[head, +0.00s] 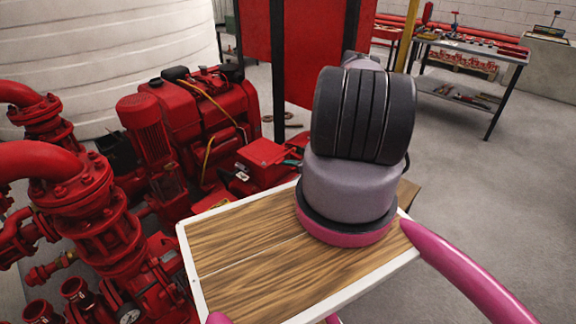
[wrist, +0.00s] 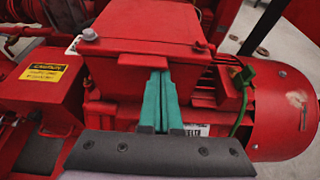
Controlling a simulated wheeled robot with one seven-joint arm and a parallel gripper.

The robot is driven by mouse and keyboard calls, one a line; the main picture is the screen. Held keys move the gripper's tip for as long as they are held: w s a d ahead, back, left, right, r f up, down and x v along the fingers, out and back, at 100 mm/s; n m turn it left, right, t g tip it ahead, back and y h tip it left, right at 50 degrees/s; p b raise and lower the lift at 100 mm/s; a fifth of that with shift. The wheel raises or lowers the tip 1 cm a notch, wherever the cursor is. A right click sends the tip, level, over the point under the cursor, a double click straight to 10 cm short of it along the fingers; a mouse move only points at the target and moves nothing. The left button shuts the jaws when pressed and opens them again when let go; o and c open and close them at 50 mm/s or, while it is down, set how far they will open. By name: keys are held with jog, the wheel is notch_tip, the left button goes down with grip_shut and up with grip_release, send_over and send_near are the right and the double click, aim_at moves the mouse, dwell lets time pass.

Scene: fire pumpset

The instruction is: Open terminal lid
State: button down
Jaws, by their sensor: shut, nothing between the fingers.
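The terminal lid (wrist: 145,25) is the flat red top of a red terminal box (wrist: 115,85) on the motor in the wrist view. It looks closed and lies level, with bolt heads at its near corners. The same lid shows small in the head view (head: 266,150), left of my arm. My gripper (wrist: 160,76) has teal fingers pressed together with nothing between them. The fingertips are at the lid's near edge, around its middle. I cannot tell whether they touch it or reach under it. In the head view only a bit of teal finger shows beside the box.
A red motor body (wrist: 285,110) is right of the box, with a green wire (wrist: 240,105) between. A red housing with a yellow caution label (wrist: 44,72) is at left. Red pumps and pipes (head: 90,200) fill the left of the head view. Open floor (head: 470,180) lies right.

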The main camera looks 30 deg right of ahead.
jog(key=w+a+r+g+h, duration=0.1)
jog(key=w+r+g, duration=0.15)
jog(key=r, duration=0.45)
jog(key=w+a+r+g+h, duration=0.15)
jog(key=r+g, duration=0.25)
jog(key=r, duration=0.4)
jog(key=w+a+r, duration=0.2)
jog(key=w+r, duration=0.2)
jog(key=w, duration=0.4)
jog(key=w+a+r, duration=0.3)
jog(key=w+r, duration=0.1)
jog(key=w, duration=0.5)
jog(key=shift+a+r, duration=0.1)
